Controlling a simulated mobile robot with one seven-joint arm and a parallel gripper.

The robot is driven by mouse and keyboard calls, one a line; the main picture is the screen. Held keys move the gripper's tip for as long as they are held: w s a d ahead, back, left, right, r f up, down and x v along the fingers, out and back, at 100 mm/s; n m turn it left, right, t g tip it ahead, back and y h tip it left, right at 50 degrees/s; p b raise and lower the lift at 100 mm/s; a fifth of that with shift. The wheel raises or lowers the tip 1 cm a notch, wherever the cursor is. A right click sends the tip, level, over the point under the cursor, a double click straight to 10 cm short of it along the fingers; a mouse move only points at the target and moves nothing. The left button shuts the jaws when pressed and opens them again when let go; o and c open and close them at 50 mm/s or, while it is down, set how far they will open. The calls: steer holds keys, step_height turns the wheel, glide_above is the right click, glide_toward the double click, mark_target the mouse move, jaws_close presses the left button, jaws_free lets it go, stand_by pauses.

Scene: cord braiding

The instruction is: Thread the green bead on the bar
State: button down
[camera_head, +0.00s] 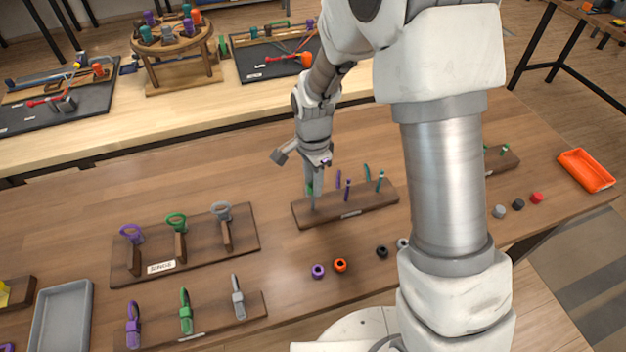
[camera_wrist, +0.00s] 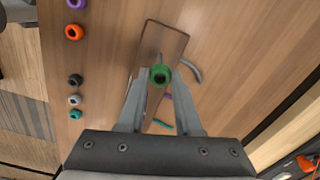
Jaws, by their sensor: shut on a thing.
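My gripper (camera_head: 312,198) points down at the left end of a brown wooden stand (camera_head: 362,206) on the table. Its fingers are shut on the green bead (camera_wrist: 160,74), whose dark hole faces the camera in the wrist view. In the head view the bead (camera_head: 309,188) is mostly hidden by a finger. A thin grey bar (camera_wrist: 159,57) shows just beyond the bead's edge in the wrist view. I cannot tell whether the bar is inside the hole. Purple and green cords (camera_head: 348,190) stand up from the stand to the right.
Loose purple (camera_head: 318,271), orange (camera_head: 340,265) and black (camera_head: 382,252) beads lie in front of the stand. A rack with ring-topped tools (camera_head: 180,245) stands at left, clips on another block (camera_head: 186,311) in front. An orange tray (camera_head: 586,170) is at far right.

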steer(key=shift+f+b, duration=0.6)
steer(key=shift+f, duration=0.25)
stand_by(0.3)
steer(key=shift+c, duration=1)
jaws_free()
steer(key=shift+r, duration=0.1)
steer(key=shift+r+p, duration=2.15)
steer(key=shift+r, duration=0.8)
